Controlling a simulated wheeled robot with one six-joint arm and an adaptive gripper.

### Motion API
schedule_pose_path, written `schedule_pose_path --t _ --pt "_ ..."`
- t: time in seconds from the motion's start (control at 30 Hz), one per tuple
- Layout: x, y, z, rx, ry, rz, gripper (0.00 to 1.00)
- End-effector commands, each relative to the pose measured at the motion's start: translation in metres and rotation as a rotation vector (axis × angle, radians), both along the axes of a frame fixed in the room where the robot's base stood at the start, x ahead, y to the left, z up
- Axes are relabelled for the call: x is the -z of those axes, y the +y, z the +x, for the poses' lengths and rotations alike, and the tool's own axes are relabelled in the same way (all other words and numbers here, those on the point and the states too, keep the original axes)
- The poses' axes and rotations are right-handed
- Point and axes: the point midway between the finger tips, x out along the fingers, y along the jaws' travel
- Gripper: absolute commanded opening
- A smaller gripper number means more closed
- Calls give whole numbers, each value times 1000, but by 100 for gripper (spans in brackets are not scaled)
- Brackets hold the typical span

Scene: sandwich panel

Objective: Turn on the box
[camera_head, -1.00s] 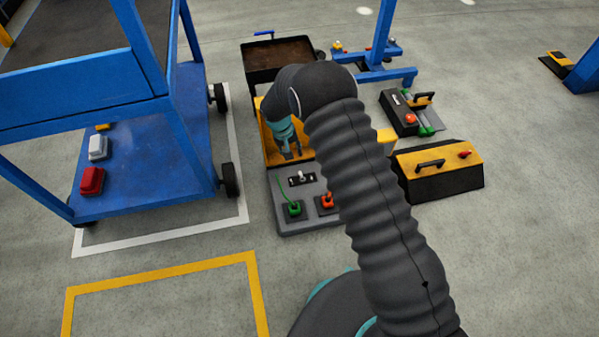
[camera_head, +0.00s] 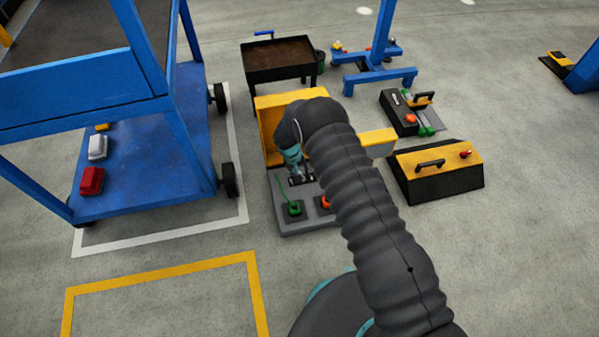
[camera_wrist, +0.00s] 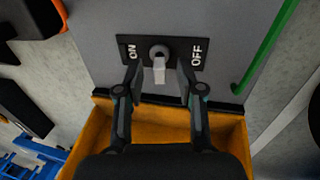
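The box is a grey panel (camera_head: 272,222) with a yellow back part (camera_head: 264,112) in the head view. In the wrist view its grey face (camera_wrist: 110,20) carries a black plate (camera_wrist: 179,49) marked ON at the left and OFF at the right. A light toggle switch (camera_wrist: 159,65) stands between the two words, near the middle. My gripper (camera_wrist: 160,88) is open, with one finger on each side of the switch. I cannot tell whether a finger touches it. In the head view my gripper (camera_head: 300,178) is over the switch plate, partly hidden by my arm.
A green button (camera_head: 294,208) and an orange one (camera_head: 325,202) sit on the panel's near part. A green strip (camera_wrist: 265,45) runs along its face. A yellow-topped black box (camera_head: 438,170) stands at the right, a blue cart (camera_head: 150,170) at the left.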

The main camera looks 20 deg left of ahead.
Motion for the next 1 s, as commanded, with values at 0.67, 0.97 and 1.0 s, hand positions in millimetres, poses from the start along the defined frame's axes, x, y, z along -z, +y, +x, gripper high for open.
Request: schedule_pose_path --t 0.67,0.97,1.0 --pt "2 -1 1 1 0 1 0" --pt "3 -8 4 5 61 93 0" --pt "4 -9 5 5 72 110 0"
